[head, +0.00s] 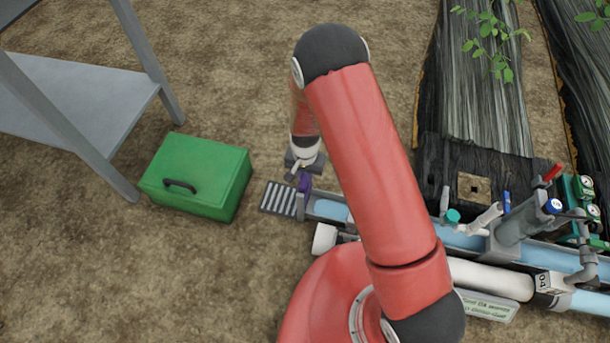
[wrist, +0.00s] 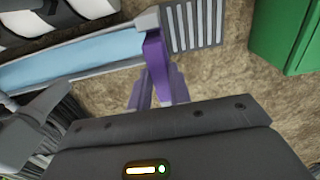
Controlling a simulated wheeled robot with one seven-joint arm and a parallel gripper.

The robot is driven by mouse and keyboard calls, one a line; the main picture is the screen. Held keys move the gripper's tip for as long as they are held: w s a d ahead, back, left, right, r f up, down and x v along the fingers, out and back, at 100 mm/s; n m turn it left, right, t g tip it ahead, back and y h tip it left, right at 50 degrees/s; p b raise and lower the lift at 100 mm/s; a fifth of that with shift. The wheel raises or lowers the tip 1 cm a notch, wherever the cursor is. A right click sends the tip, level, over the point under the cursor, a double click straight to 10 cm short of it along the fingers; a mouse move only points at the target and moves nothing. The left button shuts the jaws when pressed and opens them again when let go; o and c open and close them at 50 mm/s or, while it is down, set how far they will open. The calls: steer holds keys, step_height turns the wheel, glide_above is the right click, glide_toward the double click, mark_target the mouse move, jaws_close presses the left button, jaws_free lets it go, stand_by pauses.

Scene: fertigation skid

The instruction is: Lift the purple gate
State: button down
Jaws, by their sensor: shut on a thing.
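The purple gate (head: 304,184) stands at the left end of the water channel, beside the grey grate. In the wrist view the purple gate (wrist: 156,58) is an upright narrow plate at the channel's end, next to the slats. My gripper (head: 304,172) is over the gate, and in the wrist view my gripper (wrist: 159,88) has a finger on either side of it. It is shut on the gate. The gate's lower part is hard to see, so I cannot tell whether it is raised.
A grey slatted grate (head: 278,199) lies at the channel's left end. A green box (head: 196,172) sits left of it. The channel (head: 330,209) holds pale blue water. Pipes and valves (head: 520,225) crowd the right. A grey table (head: 75,95) stands upper left, with bare soil between.

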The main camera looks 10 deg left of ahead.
steer(key=c, duration=1.3)
jaws_free()
step_height(320, 180, up, 8)
steer(key=shift+f+p, duration=0.15)
steer(key=shift+p, duration=0.2)
steer(key=s+d+r+t, duration=0.1)
steer(key=d+r, duration=0.3)
steer(key=r, duration=0.4)
steer(key=s+d+r+t+y+p, duration=0.1)
steer(key=d+r, duration=0.2)
steer(key=r, duration=0.6)
steer(key=s+d+r, duration=0.1)
steer(key=d+r, duration=0.3)
steer(key=r, duration=0.4)
steer(key=s+d+r+t, duration=0.1)
steer(key=s+d+r, duration=0.2)
steer(key=s+r, duration=0.1)
steer(key=s+d+r+n+t, duration=0.1)
steer(key=s+d+r, duration=0.3)
steer(key=s, duration=0.2)
steer(key=s+d+r+t+h+p, duration=0.1)
steer(key=s+d+r, duration=0.3)
steer(key=s, duration=0.1)
steer(key=shift+s+r+n+t, duration=0.15)
steer(key=shift+s+n+t, duration=0.1)
steer(key=shift+n+t, duration=0.05)
